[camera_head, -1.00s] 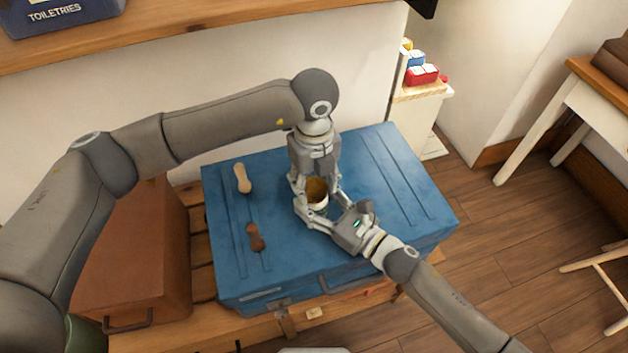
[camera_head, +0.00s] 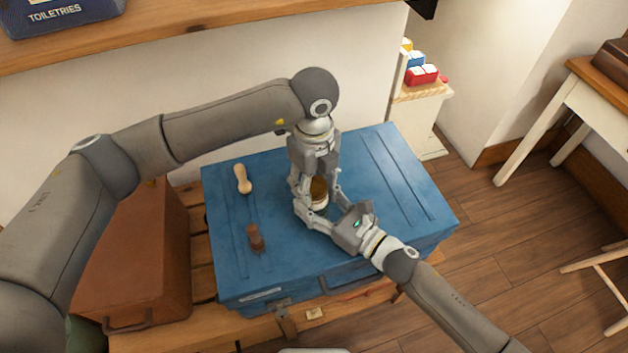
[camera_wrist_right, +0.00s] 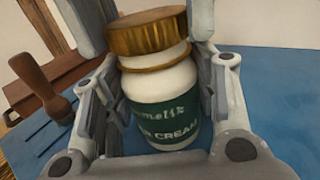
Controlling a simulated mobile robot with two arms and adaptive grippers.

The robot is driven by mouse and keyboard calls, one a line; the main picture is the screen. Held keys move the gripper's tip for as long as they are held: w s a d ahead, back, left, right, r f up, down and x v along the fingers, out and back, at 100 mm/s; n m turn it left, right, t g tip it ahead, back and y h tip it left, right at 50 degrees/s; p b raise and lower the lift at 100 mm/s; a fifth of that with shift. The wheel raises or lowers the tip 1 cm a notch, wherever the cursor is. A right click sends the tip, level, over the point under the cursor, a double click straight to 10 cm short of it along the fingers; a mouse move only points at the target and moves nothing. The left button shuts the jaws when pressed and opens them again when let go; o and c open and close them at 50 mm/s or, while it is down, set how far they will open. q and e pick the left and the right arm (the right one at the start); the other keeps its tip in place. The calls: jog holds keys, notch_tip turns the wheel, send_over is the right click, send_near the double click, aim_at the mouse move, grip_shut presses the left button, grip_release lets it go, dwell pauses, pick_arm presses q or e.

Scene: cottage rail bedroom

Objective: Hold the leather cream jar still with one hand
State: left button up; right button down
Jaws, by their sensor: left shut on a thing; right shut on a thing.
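The leather cream jar (camera_head: 319,201) stands on the blue trunk, partly hidden by both grippers. In the right wrist view the jar (camera_wrist_right: 163,105) has a white body, a green label with "CREAM" readable, and a gold-brown lid (camera_wrist_right: 147,32). My right gripper (camera_head: 322,208) reaches in from the lower right and is shut around the jar's body. My left gripper (camera_head: 317,190) points down from above and is shut on the lid, with its fingers on either side of it. The jar looks tilted in the wrist view.
The blue trunk (camera_head: 390,185) carries a pale wooden piece (camera_head: 242,179) and a brown handled piece (camera_head: 255,238) left of the grippers. A brown case (camera_head: 135,262) stands at the left. The trunk's right side is clear. A small stand (camera_head: 425,110) is behind right.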

aim_at(314, 186)
pick_arm(q)
jog(key=shift+r, duration=0.95)
jog(key=shift+r, duration=0.1)
jog(key=shift+r, duration=1.9)
pick_arm(e)
jog(key=c, duration=0.5)
grip_release()
jog(key=shift+s+d, duration=0.1)
